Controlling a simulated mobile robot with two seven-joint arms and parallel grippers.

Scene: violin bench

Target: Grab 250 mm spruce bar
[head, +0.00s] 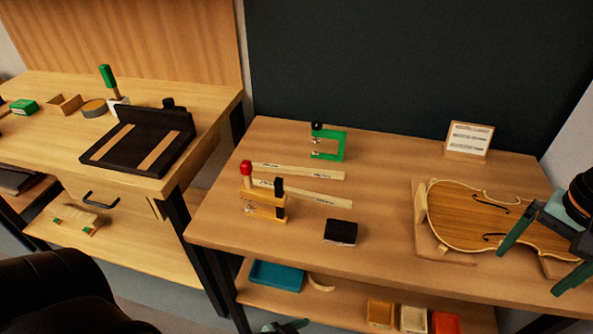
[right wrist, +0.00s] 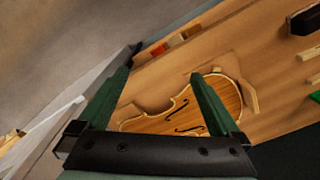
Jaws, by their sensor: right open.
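Two pale spruce bars lie on the right bench in the head view, a rear one (head: 315,173) and a front one (head: 318,197). Their markings are too small to read, so I cannot tell which is 250 mm. The front bar is partly hidden by the wooden clamp. My right gripper (head: 528,271) is open and empty over the violin's right side, well right of the bars. In the right wrist view its fingers (right wrist: 163,72) stand apart above the violin. A green-and-dark tip at the head view's bottom edge seems to be my left gripper (head: 285,327); its jaws are unclear.
The violin (head: 462,210) lies on the right bench. A red-topped wooden clamp (head: 262,205), a green clamp (head: 331,146) and a dark block (head: 340,232) surround the bars. A small card (head: 468,139) stands behind. The bench is clear between bars and violin.

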